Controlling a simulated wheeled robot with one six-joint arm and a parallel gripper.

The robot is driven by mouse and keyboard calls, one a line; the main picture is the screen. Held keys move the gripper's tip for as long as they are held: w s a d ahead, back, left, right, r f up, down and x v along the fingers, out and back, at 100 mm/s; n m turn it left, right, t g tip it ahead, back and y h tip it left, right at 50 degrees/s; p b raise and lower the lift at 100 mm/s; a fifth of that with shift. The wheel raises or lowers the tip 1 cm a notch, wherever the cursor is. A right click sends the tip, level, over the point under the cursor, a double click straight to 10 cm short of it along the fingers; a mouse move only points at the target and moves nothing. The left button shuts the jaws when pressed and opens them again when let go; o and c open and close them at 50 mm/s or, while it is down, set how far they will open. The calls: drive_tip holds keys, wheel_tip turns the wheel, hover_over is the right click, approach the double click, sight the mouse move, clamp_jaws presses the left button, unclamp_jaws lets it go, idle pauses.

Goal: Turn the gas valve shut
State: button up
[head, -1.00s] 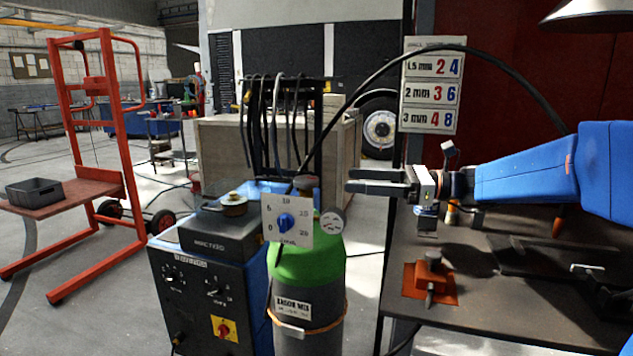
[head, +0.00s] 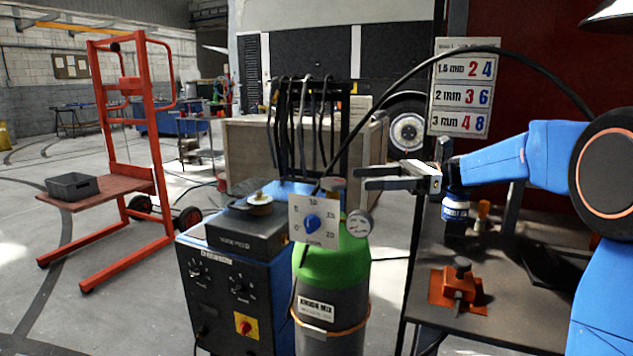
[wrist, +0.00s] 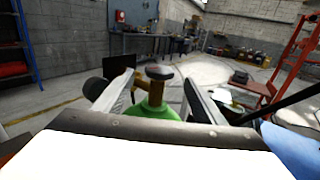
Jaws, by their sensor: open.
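The gas cylinder (head: 318,277) is grey with a green shoulder and stands behind a white dial plate (head: 314,222) with a blue knob. Its valve (head: 333,184) sits on top, with a round pressure gauge (head: 359,223) beside it. In the wrist view the valve's round handwheel (wrist: 160,72) tops a brass stem over the green shoulder (wrist: 153,111). My gripper (head: 360,178) is open and points left, just right of the valve at about its height. In the wrist view the fingers lie to either side of the handwheel, which appears ahead of them; I see no contact.
A blue welding machine (head: 235,300) stands left of the cylinder. A black hose (head: 450,52) arches over my gripper. A dark workbench (head: 510,265) with an orange clamp (head: 457,288) is at right. A red trolley (head: 150,180) stands at left; the floor near it is clear.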

sight(333, 185)
drive_tip(key=x, duration=1.3)
drive_tip(key=c, duration=1.1)
